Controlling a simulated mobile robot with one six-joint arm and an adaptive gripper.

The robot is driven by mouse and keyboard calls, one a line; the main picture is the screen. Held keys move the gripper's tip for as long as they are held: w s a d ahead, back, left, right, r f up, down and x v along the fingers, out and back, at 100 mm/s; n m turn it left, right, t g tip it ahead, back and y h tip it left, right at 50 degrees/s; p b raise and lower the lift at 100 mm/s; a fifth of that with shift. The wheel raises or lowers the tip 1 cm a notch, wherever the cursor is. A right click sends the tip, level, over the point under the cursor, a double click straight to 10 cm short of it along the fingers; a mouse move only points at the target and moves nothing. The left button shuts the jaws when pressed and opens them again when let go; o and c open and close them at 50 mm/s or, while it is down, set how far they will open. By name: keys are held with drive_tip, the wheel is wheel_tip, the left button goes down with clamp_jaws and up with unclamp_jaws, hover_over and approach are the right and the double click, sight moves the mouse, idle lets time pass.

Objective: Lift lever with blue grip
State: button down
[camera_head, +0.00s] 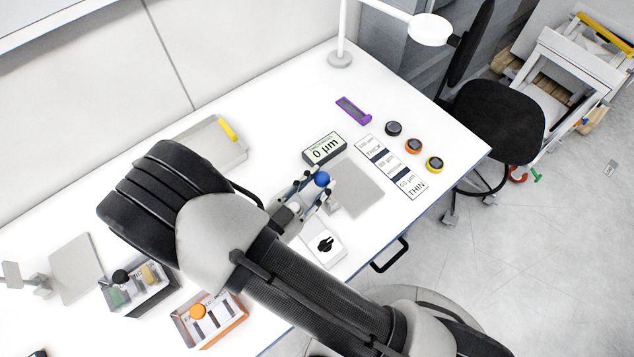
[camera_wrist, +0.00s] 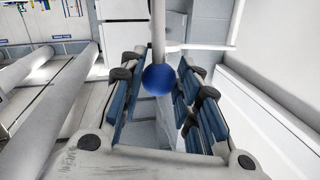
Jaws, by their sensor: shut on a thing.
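The lever's round blue grip (camera_head: 322,179) shows at my gripper's fingertips in the head view, above the white table. In the wrist view the blue grip (camera_wrist: 159,79) sits at the end of a pale rod, between the blue-padded fingers. My gripper (camera_head: 318,190) is shut on the lever, with a finger on each side of it; it also shows in the wrist view (camera_wrist: 155,95). The lever's lower part and pivot are mostly hidden behind my fingers and arm.
A thickness display (camera_head: 324,148) reading 0 µm stands just behind the grip. A grey plate (camera_head: 362,190) lies to the right, near the THICK and THIN cards (camera_head: 390,166). A white box with a black knob (camera_head: 325,246) is in front.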

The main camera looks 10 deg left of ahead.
drive_tip(key=c, duration=1.2)
unclamp_jaws()
drive_tip(key=shift+f, duration=0.2)
drive_tip(key=v, duration=1.2)
drive_tip(key=shift+d, duration=0.1)
